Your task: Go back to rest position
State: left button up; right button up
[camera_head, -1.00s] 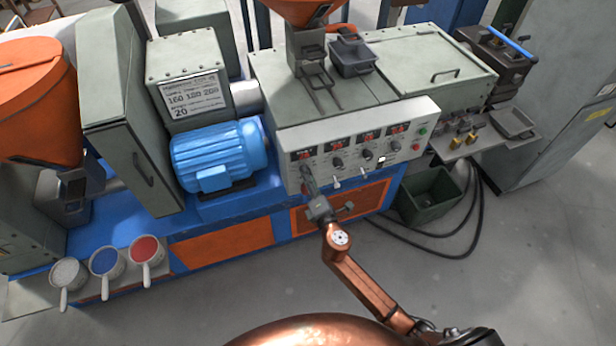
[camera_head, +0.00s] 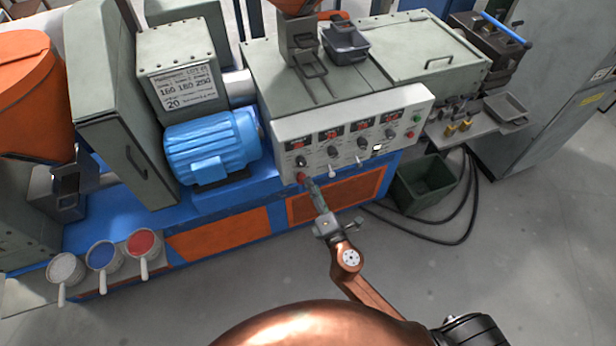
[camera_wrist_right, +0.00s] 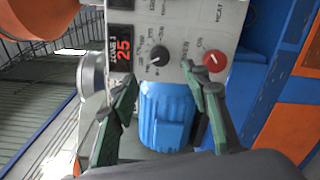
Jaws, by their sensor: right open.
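My right gripper (camera_head: 314,193) is in front of the lower left part of the control panel (camera_head: 350,133), close to a red knob (camera_head: 301,177). In the right wrist view, its two green-padded fingers (camera_wrist_right: 160,108) stand wide apart with nothing held between them. That view shows the red knob (camera_wrist_right: 214,61) just beyond the right finger, a black knob (camera_wrist_right: 158,56) and a red display (camera_wrist_right: 123,49) reading 25. I cannot tell the exact gap between the fingers and the panel. My left gripper is not in view.
A blue motor (camera_head: 212,148) sits left of the panel on the blue and orange machine base. Several cups, including a red-filled one (camera_head: 141,244), stand at the lower left. A dark green bin (camera_head: 425,184) and black cables are on the floor at right. The floor in front is clear.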

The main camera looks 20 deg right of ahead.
jog(key=shift+s, duration=1)
